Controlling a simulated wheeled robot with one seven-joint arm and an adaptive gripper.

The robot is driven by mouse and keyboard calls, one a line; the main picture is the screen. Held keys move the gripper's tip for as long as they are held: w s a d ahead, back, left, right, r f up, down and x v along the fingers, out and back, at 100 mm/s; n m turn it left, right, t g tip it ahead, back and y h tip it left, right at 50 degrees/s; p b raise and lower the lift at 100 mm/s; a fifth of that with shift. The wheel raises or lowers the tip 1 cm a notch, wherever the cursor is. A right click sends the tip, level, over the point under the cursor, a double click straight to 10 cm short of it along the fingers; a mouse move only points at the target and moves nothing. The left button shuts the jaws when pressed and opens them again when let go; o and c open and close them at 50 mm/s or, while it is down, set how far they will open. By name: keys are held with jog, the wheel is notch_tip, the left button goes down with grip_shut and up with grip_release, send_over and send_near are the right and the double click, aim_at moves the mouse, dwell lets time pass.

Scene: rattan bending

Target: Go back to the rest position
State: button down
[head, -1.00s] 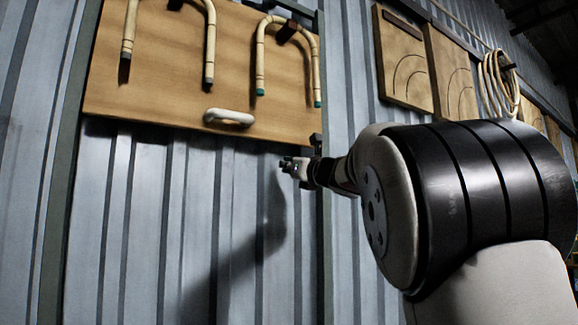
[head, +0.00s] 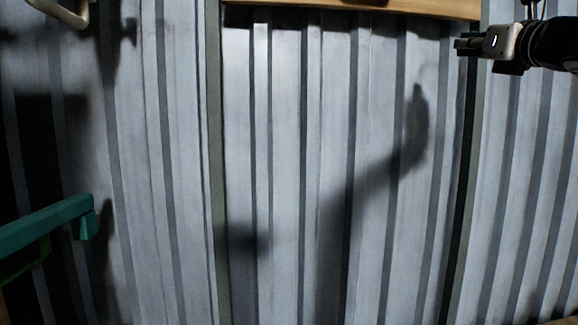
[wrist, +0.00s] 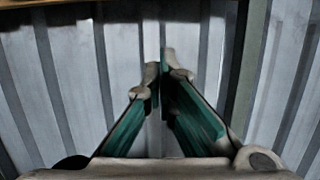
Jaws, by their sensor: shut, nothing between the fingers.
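My gripper (head: 462,44) is at the top right of the head view, pointing left in front of the corrugated metal wall (head: 285,150). In the wrist view its two green-padded fingers (wrist: 162,75) come together at their tips, with the wall behind them. Nothing shows between the fingers. Only the end of my arm is in the head view; the rest is out of frame.
The lower edge of a wooden board (head: 420,8) runs along the top of the wall. A green bar (head: 45,222) juts in at the lower left. A curved pale handle-like piece (head: 62,14) is at the upper left. The middle of the head view is clear.

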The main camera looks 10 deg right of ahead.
jog(key=s+a+f+m+g+h, duration=0.2)
jog(key=s+f+m+g+h, duration=0.15)
jog(key=f+m, duration=0.7)
jog(key=s+a+f+m+g+h, duration=0.2)
jog(key=s+a+f+m+g, duration=0.15)
jog(key=f+m, duration=0.7)
jog(key=s+a+f+m+g+y, duration=0.2)
jog(key=s+a+f+m+g, duration=0.2)
jog(key=s+a+f+m, duration=0.3)
jog(key=s+a+f+m+g+y, duration=0.3)
jog(key=s+a+f+m, duration=0.4)
jog(key=s+f, duration=0.6)
notch_tip(320, 180, down, 2)
jog(key=shift+s+a+f+m+g, duration=0.15)
jog(key=shift+a+m+g, duration=0.25)
jog(key=shift+a+g, duration=0.6)
jog(key=shift+y, duration=0.25)
